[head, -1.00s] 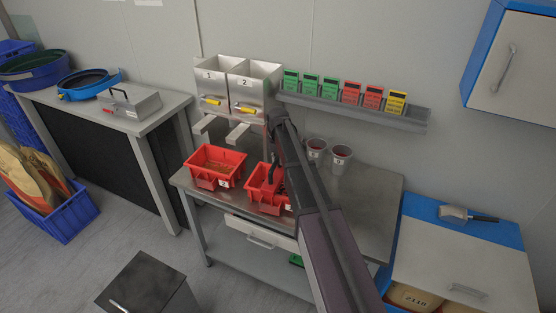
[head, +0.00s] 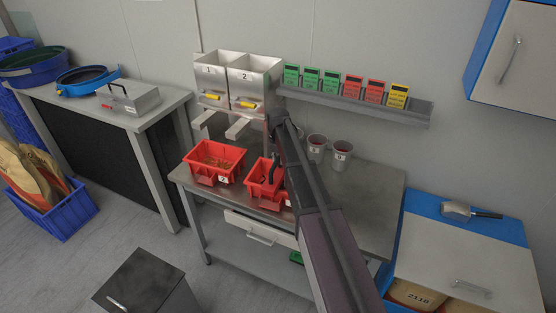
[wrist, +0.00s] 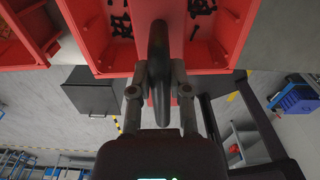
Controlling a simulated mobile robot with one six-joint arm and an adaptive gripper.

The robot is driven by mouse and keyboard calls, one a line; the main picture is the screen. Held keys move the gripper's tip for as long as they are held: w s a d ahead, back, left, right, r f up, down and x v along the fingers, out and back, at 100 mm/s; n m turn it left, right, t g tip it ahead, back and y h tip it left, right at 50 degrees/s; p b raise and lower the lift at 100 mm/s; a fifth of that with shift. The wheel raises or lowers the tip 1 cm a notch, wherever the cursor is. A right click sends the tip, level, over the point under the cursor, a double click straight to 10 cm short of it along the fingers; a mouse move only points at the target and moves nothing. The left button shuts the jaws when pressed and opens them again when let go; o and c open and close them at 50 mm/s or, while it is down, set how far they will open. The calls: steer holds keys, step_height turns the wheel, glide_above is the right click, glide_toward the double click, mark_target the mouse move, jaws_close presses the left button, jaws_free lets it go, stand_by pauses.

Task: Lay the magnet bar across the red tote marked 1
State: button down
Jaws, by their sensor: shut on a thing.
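My gripper (wrist: 158,88) is shut on the black handle (wrist: 158,42) of what looks like the magnet bar. A red strip (wrist: 150,99) shows under the handle and seems to belong to the bar, running across the tote; red on red makes its ends hard to tell. In the head view the gripper is over the right red tote (head: 251,187), partly hidden by my arm. That tote's label is too small to read. Dark pieces lie inside it in the wrist view. I cannot tell whether the bar touches the rim.
A red tote marked 2 (head: 194,171) stands just left. Two metal hoppers (head: 240,78) with yellow handles are behind. Two grey cups (head: 341,156) stand right of my arm, below a card rail (head: 420,112). The bench (head: 375,205) is clear at right.

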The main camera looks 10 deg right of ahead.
steer(key=c, duration=0.5)
jaws_free()
steer(key=shift+r, duration=0.1)
